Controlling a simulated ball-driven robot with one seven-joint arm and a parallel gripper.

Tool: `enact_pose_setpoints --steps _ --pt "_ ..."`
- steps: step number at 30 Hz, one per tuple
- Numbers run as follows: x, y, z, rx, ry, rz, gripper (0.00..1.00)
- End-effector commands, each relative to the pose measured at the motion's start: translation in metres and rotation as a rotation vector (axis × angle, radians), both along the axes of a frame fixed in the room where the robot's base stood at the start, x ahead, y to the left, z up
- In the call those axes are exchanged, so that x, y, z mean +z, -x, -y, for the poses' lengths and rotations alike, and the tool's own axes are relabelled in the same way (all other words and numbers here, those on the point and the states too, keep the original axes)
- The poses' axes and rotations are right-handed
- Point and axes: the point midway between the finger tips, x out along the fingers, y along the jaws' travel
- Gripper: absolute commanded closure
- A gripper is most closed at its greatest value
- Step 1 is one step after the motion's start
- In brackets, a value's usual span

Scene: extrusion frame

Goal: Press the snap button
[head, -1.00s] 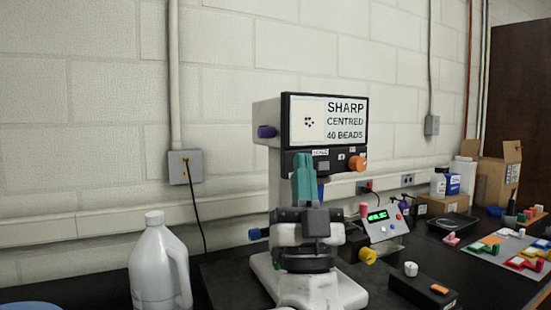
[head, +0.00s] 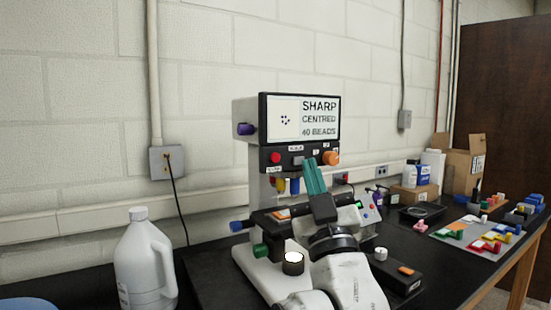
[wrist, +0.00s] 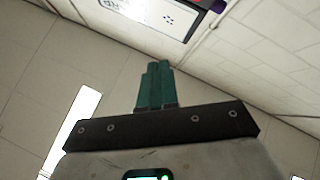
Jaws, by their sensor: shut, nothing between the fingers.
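The microscope (head: 246,165) has a screen reading "SHARP CENTRED 40 BEADS". Below the screen is a dark control panel (head: 286,167) with a red round button (head: 275,158) at left, small labels, and an orange knob (head: 331,158) at right. The labels are too small to read, so I cannot tell for certain which control is the snap button. My gripper (head: 311,161), with teal fingers, is shut and empty. It points up in front of the panel, between the red button and the orange knob in the picture. The wrist view shows its fingers (wrist: 157,67) below the screen (wrist: 150,15).
A white jug (head: 145,262) stands left of the microscope. A small device with a green display (head: 362,205) and a black box with an orange button (head: 406,270) stand to the right. Coloured blocks (head: 480,244) and cardboard boxes (head: 462,165) are farther right on the black bench.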

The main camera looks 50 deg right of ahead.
Motion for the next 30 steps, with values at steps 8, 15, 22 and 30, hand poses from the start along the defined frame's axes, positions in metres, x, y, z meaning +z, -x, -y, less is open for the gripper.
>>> enact_pose_setpoints --steps 8,15,22,30 --pt "0.002 -0.033 0.010 0.001 -0.003 0.000 1.00" --pt "0.000 -0.061 0.018 0.000 -0.002 0.000 1.00" --pt "0.000 -0.076 0.022 0.000 -0.001 0.001 1.00" --pt "0.000 -0.079 0.023 0.000 -0.001 0.001 1.00"
